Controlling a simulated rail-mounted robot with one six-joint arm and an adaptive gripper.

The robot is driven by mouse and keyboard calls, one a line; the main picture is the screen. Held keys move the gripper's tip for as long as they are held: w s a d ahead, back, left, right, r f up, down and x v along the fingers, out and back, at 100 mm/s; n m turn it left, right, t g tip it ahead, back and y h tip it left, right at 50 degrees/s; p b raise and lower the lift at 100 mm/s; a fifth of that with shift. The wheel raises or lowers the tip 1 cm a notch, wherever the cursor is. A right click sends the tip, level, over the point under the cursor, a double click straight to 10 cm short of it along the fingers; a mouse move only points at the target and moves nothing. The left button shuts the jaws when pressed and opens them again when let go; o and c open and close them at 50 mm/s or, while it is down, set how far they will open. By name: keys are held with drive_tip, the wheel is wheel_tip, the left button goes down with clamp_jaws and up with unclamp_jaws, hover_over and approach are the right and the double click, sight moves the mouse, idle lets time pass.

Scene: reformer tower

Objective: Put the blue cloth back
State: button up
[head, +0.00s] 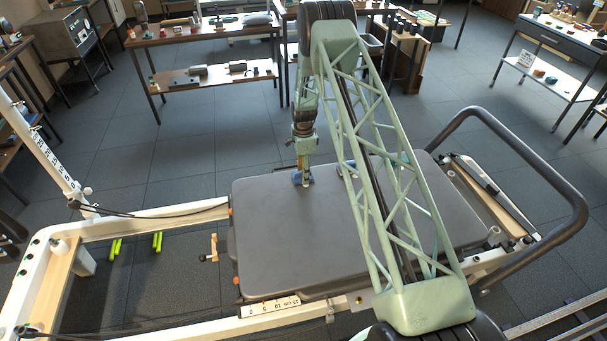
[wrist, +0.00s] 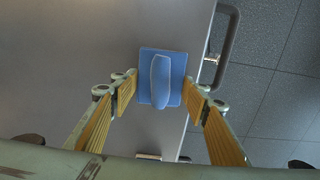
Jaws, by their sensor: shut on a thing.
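The blue cloth (head: 299,179) is at my gripper's tips, over the far part of the dark grey padded carriage (head: 280,235) in the head view. In the wrist view the cloth (wrist: 149,92) is a blue square with a lighter raised ridge in the middle. My gripper (head: 304,171) points down and is shut on the cloth. In the wrist view its yellow fingers (wrist: 160,84) stand on both sides of the cloth. I cannot tell whether the cloth touches the pad.
A black curved bar (head: 575,180) rises at the right end of the frame. Work tables (head: 215,32) with tools stand behind. The carriage's left part is clear.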

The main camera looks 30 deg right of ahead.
drive_tip(key=shift+f, duration=0.15)
drive_tip(key=o, duration=0.9)
drive_tip(key=shift+c, duration=0.2)
wheel_tip(320, 180, up, 12)
drive_tip(key=p, duration=0.2)
drive_tip(key=shift+r, duration=0.25)
idle(0.5)
